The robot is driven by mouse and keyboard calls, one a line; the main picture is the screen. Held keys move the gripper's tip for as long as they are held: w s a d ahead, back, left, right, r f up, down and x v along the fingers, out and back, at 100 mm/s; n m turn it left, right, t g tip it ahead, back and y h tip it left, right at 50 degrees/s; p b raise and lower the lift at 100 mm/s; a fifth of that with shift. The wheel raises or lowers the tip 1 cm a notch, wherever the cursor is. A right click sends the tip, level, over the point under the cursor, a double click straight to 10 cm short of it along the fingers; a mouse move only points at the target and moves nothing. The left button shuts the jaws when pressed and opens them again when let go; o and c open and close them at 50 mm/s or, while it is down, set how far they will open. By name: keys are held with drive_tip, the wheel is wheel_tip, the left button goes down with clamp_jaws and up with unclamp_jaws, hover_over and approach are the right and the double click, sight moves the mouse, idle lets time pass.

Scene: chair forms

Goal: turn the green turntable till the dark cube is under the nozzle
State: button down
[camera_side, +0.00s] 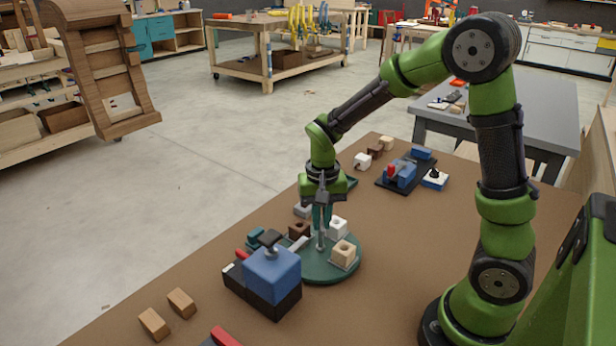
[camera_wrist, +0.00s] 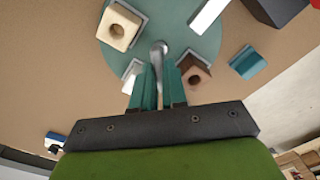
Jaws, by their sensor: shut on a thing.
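The green turntable (camera_side: 318,272) lies flat on the brown bench top and also shows in the wrist view (camera_wrist: 185,33). The dark brown cube (camera_side: 299,229) sits near its rim; in the wrist view (camera_wrist: 195,72) it is right of my fingers. The pale nozzle bar (camera_side: 298,244) reaches from the blue machine (camera_side: 272,275) over the disc. In the wrist view the nozzle (camera_wrist: 208,14) is at the top, apart from the dark cube. My gripper (camera_side: 321,222) is shut on an upright metal post (camera_wrist: 158,52) on the turntable.
A light wood cube (camera_side: 344,252) and a white cube (camera_side: 338,226) also sit on the turntable. A teal block (camera_side: 255,235) stands left of it. Two wood blocks (camera_side: 181,303) lie at the front left. A black tray with blue parts (camera_side: 400,177) stands behind right.

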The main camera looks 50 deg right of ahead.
drive_tip(key=shift+n, duration=2.4)
drive_tip(key=shift+r+n, duration=0.1)
drive_tip(key=shift+n, duration=6.5)
drive_tip(key=c, duration=1.2)
unclamp_jaws()
drive_tip(key=shift+o, duration=0.2)
